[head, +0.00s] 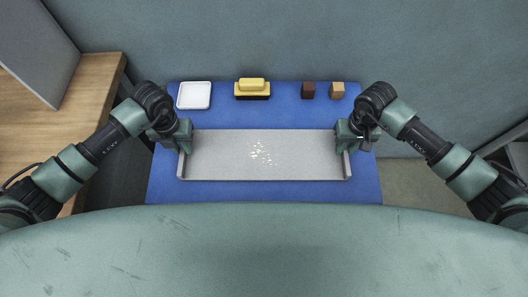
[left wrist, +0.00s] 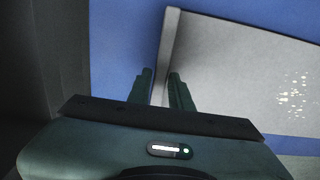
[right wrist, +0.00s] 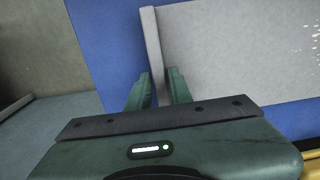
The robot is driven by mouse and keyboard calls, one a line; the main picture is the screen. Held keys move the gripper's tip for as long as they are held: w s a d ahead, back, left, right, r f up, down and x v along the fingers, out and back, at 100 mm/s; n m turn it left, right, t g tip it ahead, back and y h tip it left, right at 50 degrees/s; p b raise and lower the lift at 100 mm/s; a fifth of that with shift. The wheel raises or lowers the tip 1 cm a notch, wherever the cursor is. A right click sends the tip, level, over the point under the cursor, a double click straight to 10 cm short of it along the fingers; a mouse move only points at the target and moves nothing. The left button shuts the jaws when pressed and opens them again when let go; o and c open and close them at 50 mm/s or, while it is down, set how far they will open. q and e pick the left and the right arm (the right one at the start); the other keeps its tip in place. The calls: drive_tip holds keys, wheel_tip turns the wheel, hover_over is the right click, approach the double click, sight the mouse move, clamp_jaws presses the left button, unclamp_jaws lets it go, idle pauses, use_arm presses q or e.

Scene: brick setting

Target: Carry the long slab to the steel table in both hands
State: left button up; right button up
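The long slab (head: 220,160) is a grey board with a raised lip at each end and pale specks at its middle. It lies level over the blue table top (head: 260,191); I cannot tell if it touches it. My left gripper (head: 181,146) is at its left end, with the fingers (left wrist: 160,88) closed on either side of the lip. My right gripper (head: 346,148) is at its right end, with the fingers (right wrist: 158,88) likewise on both sides of the lip. The slab also shows in the left wrist view (left wrist: 225,70) and right wrist view (right wrist: 225,60). I cannot identify a steel table.
Behind the slab stand a white square dish (head: 194,95), a yellow block on a dark base (head: 252,88), a dark brown cube (head: 308,90) and a tan cube (head: 337,90). A wooden surface (head: 60,115) with a grey panel (head: 35,45) is at left. Floor shows at right.

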use_arm(q)
clamp_jaws()
use_arm(e)
clamp_jaws()
idle(0.8)
use_arm(q)
drive_tip(key=shift+w+r, duration=0.2)
use_arm(e)
drive_tip(key=shift+w+r, duration=0.15)
drive_tip(key=shift+r, duration=0.05)
use_arm(q)
drive_tip(key=shift+r, duration=0.1)
use_arm(e)
drive_tip(key=shift+r, duration=0.1)
